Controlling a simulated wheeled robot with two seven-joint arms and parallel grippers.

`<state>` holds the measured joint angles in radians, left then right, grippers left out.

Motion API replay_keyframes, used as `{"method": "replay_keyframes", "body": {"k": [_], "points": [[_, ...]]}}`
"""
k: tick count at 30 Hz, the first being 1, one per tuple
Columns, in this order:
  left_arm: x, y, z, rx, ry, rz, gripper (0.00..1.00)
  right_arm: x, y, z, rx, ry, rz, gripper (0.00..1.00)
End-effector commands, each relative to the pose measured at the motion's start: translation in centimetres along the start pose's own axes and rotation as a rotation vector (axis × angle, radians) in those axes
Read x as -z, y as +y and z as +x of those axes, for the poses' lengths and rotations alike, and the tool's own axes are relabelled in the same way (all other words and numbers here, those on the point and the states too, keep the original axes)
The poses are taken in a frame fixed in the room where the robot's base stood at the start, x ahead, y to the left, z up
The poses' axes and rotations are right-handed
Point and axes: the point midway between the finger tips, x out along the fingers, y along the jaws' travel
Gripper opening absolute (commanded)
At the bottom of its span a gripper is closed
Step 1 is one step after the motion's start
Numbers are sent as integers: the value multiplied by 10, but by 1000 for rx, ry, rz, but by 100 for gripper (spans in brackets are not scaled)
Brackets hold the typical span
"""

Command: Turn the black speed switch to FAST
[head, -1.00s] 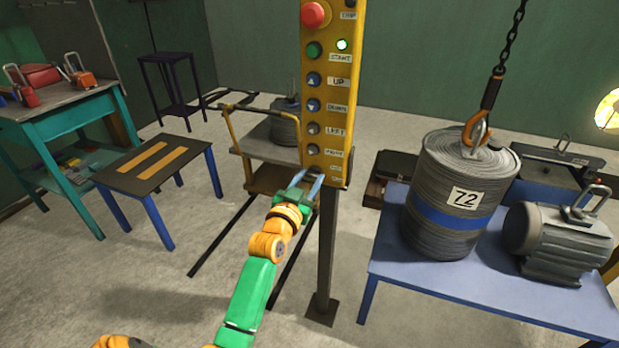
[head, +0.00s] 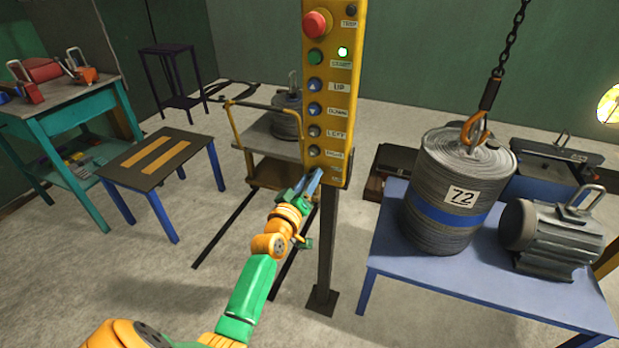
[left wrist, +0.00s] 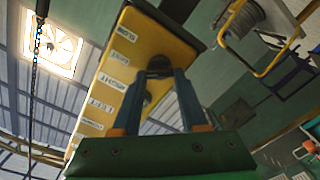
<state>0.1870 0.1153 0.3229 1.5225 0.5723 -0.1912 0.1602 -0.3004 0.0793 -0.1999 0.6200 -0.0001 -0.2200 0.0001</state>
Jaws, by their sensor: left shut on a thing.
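The yellow control panel (head: 343,100) stands upright on a dark post in the head view. My left gripper (head: 314,178) reaches up from below to the panel's lower end, its blue fingers shut there. In the left wrist view, the fingers (left wrist: 157,80) close around the round black speed switch (left wrist: 158,63) on the yellow panel face. In the head view the fingers hide the switch, so I cannot read which way it points. My right gripper is out of view.
Above the switch are several buttons and a red stop button (head: 316,23); a green lamp (head: 343,52) is lit.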

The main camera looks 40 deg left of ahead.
Motion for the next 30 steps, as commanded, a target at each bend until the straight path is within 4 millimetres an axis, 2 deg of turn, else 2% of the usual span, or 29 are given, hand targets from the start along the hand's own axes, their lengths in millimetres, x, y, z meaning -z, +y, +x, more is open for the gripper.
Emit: {"method": "replay_keyframes", "body": {"k": [9,25,26,28,29,30], "points": [[1,0,0,-1,3,-106,0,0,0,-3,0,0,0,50],[1,0,0,-1,3,-127,0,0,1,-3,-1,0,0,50],[1,0,0,-1,3,-127,48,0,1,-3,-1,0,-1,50],[1,0,0,-1,3,-126,67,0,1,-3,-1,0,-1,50],[1,0,0,-1,3,-126,72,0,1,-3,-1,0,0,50],[1,0,0,-1,2,-126,72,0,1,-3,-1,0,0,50]]}}
